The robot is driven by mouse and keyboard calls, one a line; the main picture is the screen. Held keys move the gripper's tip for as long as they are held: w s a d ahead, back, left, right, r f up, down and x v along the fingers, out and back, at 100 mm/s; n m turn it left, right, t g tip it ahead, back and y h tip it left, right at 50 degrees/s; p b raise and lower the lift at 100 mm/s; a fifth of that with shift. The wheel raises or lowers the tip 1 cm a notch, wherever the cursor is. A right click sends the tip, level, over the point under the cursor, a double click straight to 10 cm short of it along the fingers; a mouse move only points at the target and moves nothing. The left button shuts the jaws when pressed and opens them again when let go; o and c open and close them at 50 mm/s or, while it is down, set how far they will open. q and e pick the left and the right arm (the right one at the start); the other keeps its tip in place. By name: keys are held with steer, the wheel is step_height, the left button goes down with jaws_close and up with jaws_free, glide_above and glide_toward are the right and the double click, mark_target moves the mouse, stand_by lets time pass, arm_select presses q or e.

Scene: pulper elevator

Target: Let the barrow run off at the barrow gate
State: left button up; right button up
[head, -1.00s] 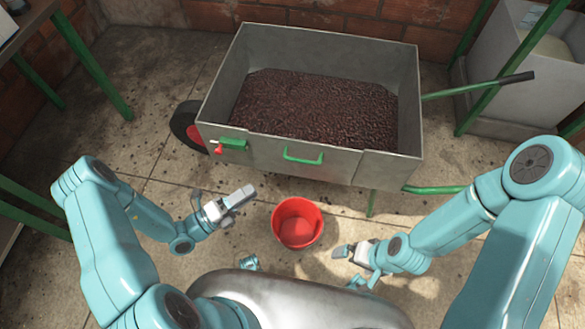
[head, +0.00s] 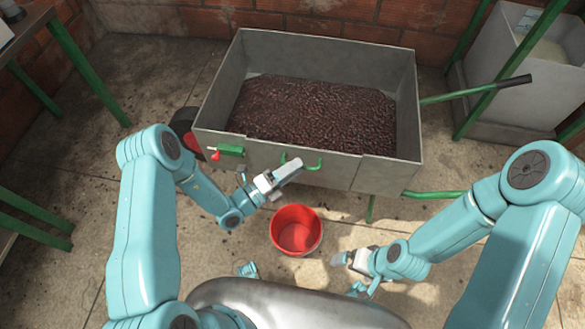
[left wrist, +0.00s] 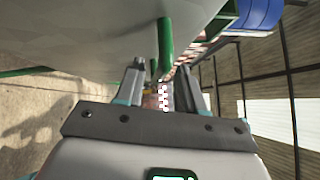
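The grey metal barrow (head: 390,175) stands ahead, holding a heap of dark brown beans or pulp (head: 315,112). Its near wall has a gate panel (head: 338,174) with a green bar handle (head: 317,166). Left of the handle is a green latch block (head: 231,151) with a red knob (head: 215,155). My left gripper (head: 287,171) is at the handle and hides part of it. In the left wrist view its fingers (left wrist: 160,82) are apart, with the green handle (left wrist: 166,45) just beyond them; contact cannot be told. My right gripper (head: 346,258) is low, right of the bucket; its fingers are unclear.
A red bucket (head: 296,232) stands on the floor below the gate and looks empty. A green-legged table (head: 85,75) is at the left.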

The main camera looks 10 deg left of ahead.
arm_select(q)
jaws_close()
steer(key=s+f+m+b, duration=0.1)
steer(key=s+f+b, duration=0.1)
steer(key=s+f, duration=0.4)
steer(key=shift+s+t+h+b, duration=0.3)
steer(key=shift+s+t+h, duration=0.1)
steer(key=shift+s, duration=1.05)
arm_select(e)
steer(key=shift+f, duration=1.25)
arm_select(q)
steer(key=shift+f, duration=0.1)
arm_select(e)
steer(key=shift+c, duration=0.3)
